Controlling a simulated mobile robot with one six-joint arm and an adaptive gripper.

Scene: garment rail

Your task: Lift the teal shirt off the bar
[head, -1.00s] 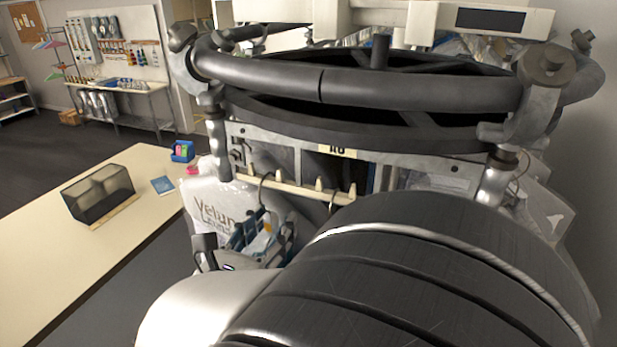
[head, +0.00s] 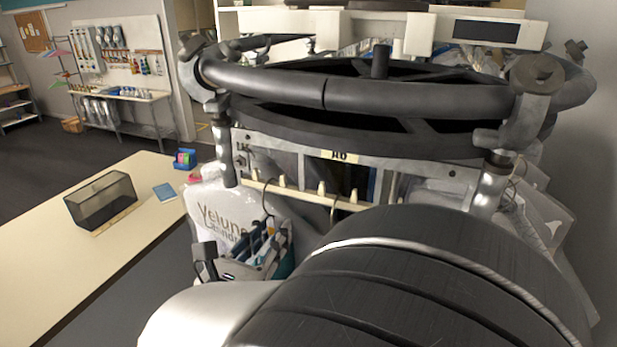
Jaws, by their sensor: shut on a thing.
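The bar (head: 300,194) is a pale rail with short pegs, below the dark ring at the centre of the head view. Two dark hanger hooks, a left one (head: 266,200) and a right one (head: 333,208), show at it. A small teal patch (head: 286,264), seemingly the teal shirt, shows below the left hook; my arm hides most of what hangs there. My gripper (head: 268,232) is partly visible below the left hook, in front of a white printed bag. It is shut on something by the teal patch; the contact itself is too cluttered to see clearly.
A white bag (head: 215,205) with brown lettering hangs left of my gripper. A cream table (head: 60,255) at left carries a dark mesh box (head: 101,200) and a blue booklet (head: 165,191). Clear plastic covers (head: 540,215) hang at right. Dark floor lies open behind the table.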

